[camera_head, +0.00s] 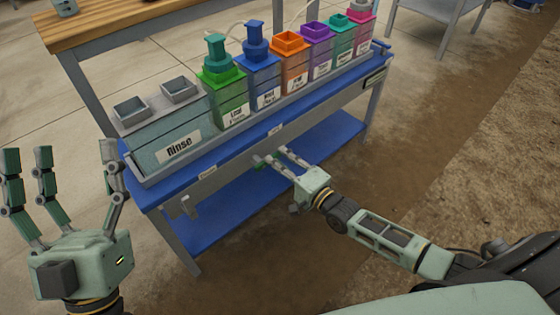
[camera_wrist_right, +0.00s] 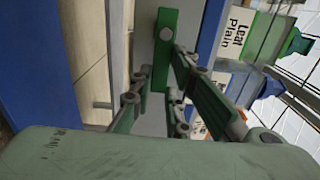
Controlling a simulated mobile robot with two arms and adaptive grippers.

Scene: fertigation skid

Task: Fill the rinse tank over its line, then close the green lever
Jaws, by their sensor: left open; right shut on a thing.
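The rinse tank (camera_head: 178,150) is a wide translucent grey-green box labelled "Rinse" at the left end of the blue skid. It has two square openings on top; its line and water level cannot be made out. The green lever (camera_wrist_right: 165,50) is on the skid's front rail, and a bit of it shows in the head view (camera_head: 262,164). My right gripper (camera_wrist_right: 165,90) is shut on the green lever, its fingers on both sides of it. My left gripper (camera_head: 75,165) is open and empty, fingers up, left of the skid and apart from the rinse tank.
A row of coloured tanks stands right of the rinse tank: green "Leaf" (camera_head: 234,105), blue (camera_head: 264,80), orange (camera_head: 294,70), purple (camera_head: 318,55) and more. A wooden bench (camera_head: 110,25) stands behind. A blue lower shelf (camera_head: 240,195) is empty. Floor lies clear in front.

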